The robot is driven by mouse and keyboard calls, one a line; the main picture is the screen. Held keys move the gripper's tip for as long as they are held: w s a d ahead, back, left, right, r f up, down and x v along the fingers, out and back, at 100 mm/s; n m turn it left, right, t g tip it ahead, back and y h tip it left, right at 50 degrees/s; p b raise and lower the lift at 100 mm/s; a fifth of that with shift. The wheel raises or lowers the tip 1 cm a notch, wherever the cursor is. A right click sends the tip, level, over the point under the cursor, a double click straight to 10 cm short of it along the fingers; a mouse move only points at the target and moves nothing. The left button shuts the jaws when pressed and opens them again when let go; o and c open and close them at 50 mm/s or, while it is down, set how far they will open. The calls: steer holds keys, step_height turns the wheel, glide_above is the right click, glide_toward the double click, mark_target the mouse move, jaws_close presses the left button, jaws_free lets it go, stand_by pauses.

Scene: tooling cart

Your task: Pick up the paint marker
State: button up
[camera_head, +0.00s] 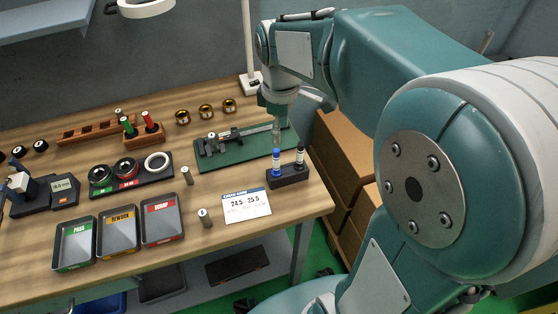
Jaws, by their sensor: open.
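Two pen-like markers stand upright in a black block (289,177) near the right end of the bench. The left marker is blue and white (277,162), and the right marker is dark and pale (300,155). I cannot tell which is the paint marker. My gripper (276,132) points down from the arm, just behind and above the blue marker in the picture. It is open and nothing shows in it. Its fingers look thin and small here, and I cannot tell if they touch the marker.
A green fixture plate (225,152) lies left of the block, a printed card (240,204) in front. Trays marked pass (74,266), rework (117,250) and scrap (163,239) sit front left. A lamp post (248,45) rises behind my gripper. Cardboard boxes (345,150) stand right.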

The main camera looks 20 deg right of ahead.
mark_target(276, 150)
steer(key=f, duration=0.6)
steer(key=a+f, duration=0.1)
steer(key=f, duration=0.2)
steer(key=shift+s+f, duration=0.1)
steer(key=shift+s, duration=0.05)
jaws_close()
